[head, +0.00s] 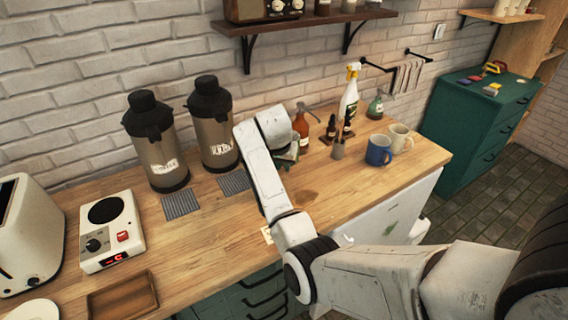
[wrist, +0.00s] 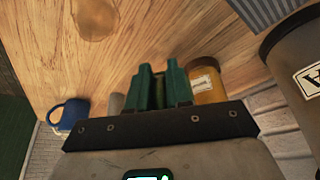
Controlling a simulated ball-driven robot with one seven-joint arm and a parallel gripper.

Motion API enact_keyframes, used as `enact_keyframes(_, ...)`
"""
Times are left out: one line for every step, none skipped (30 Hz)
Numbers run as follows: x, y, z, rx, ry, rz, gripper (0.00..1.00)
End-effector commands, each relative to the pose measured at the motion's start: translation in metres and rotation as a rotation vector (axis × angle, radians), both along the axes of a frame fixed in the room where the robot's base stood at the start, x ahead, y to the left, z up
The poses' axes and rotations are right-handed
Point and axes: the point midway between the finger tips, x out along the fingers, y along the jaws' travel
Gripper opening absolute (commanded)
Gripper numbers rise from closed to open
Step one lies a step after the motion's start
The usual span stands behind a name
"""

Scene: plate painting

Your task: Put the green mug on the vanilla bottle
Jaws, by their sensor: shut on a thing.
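My gripper (head: 290,152) is over the worktop, beside the amber pump bottle (head: 302,127). In the wrist view its green fingers (wrist: 160,90) are close together, shut on a narrow grey-green thing. Most of this thing is hidden, so I cannot tell whether it is the green mug. No separate green mug shows on the worktop. The amber bottle with a white label also shows in the wrist view (wrist: 207,85), just right of the fingers. Its label is too small to read, so I cannot confirm it is the vanilla bottle.
A blue mug (head: 378,151), a cream mug (head: 400,138) and a grey cup (head: 338,150) stand to the right. Small dark dropper bottles (head: 347,125) and a white spray bottle (head: 349,95) are behind. Two dispensers (head: 213,130) stand left.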

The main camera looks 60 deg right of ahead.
Motion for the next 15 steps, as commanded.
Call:
enact_keyframes(0.000,0.000,-0.006,-0.002,-0.001,-0.001,0.00)
enact_keyframes(0.000,0.000,-0.008,-0.002,-0.001,-0.001,0.00)
enact_keyframes(0.000,0.000,-0.012,-0.002,-0.001,-0.001,0.00)
enact_keyframes(0.000,0.000,-0.015,-0.002,-0.002,-0.001,0.00)
enact_keyframes(0.000,0.000,-0.018,-0.002,-0.002,-0.001,0.00)
enact_keyframes(0.000,0.000,-0.022,-0.002,-0.002,-0.001,0.00)
enact_keyframes(0.000,0.000,-0.025,-0.002,-0.002,-0.001,0.00)
enact_keyframes(0.000,0.000,-0.028,-0.002,-0.002,-0.001,0.00)
enact_keyframes(0.000,0.000,-0.033,-0.002,-0.002,-0.001,0.00)
enact_keyframes(0.000,0.000,-0.036,-0.002,-0.002,-0.001,0.00)
enact_keyframes(0.000,-0.001,-0.039,-0.002,-0.002,-0.001,0.00)
enact_keyframes(0.000,0.000,-0.043,-0.002,-0.002,-0.001,0.00)
enact_keyframes(0.000,0.000,-0.046,-0.002,-0.002,-0.001,0.00)
enact_keyframes(0.000,0.000,-0.049,-0.002,-0.002,-0.001,0.00)
enact_keyframes(0.000,0.000,-0.052,-0.002,-0.002,-0.001,0.00)
